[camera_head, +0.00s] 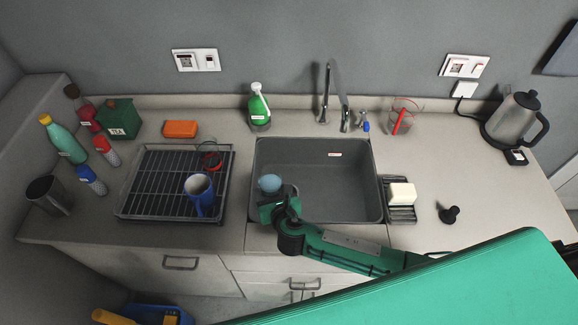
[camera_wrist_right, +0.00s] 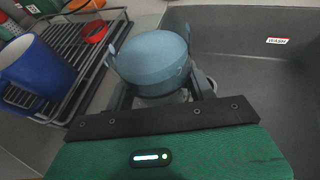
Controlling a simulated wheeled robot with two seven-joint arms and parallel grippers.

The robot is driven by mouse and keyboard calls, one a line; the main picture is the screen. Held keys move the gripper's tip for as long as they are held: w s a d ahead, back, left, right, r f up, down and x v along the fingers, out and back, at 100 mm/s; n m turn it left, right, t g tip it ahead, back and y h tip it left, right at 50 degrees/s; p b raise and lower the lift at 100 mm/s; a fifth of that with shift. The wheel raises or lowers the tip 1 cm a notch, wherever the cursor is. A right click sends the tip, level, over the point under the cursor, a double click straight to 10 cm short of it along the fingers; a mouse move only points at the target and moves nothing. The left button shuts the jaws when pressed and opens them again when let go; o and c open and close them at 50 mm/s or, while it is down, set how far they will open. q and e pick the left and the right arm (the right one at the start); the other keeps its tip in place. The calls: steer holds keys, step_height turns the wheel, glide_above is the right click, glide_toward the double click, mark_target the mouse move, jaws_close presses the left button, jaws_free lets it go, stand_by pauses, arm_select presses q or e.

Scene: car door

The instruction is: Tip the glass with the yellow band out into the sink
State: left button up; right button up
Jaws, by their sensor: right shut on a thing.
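My right gripper (camera_head: 279,197) is shut on a blue-grey round vessel (camera_head: 270,183) at the left side of the sink (camera_head: 335,180). In the right wrist view the vessel (camera_wrist_right: 153,60) sits between the two fingers, its wide round blue-grey face towards the camera. No yellow band shows on its visible part; the rest is hidden by the gripper, so I cannot tell whether it is the named glass. The sink floor also shows in the right wrist view (camera_wrist_right: 250,90). My left gripper is not in view.
Left of the sink stands a dish rack (camera_head: 150,190) with a blue mug (camera_head: 199,194) and a red item (camera_head: 212,160). Behind are a green bottle (camera_head: 259,107) and the tap (camera_head: 330,90). A clear glass with red (camera_head: 403,120) stands at the back right. Soap (camera_head: 402,194) lies right.

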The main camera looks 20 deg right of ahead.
steer(key=shift+s+a+f, duration=0.3)
steer(key=shift+a+f, duration=0.6)
steer(key=shift+f, duration=0.3)
steer(key=shift+d+f+y+b, duration=0.15)
steer(key=shift+y+b, duration=0.15)
steer(key=shift+b, duration=0.2)
steer(key=shift+d+f+m+y+b, duration=0.25)
steer(key=shift+m+y+b, duration=0.2)
steer(key=shift+b, duration=0.5)
steer(key=shift+w+d+r+m+g+y+b, duration=0.2)
steer(key=shift+d+r+m+g+y+b, duration=0.25)
steer(key=shift+m+b, duration=0.3)
steer(key=shift+w+d+f+b, duration=0.1)
steer(key=shift+d+f+b, duration=0.05)
steer(key=shift+d+b, duration=0.2)
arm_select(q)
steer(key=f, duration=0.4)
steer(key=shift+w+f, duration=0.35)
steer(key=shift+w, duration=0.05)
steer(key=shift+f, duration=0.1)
arm_select(e)
steer(key=shift+w+d, duration=0.1)
steer(key=shift+d, duration=0.1)
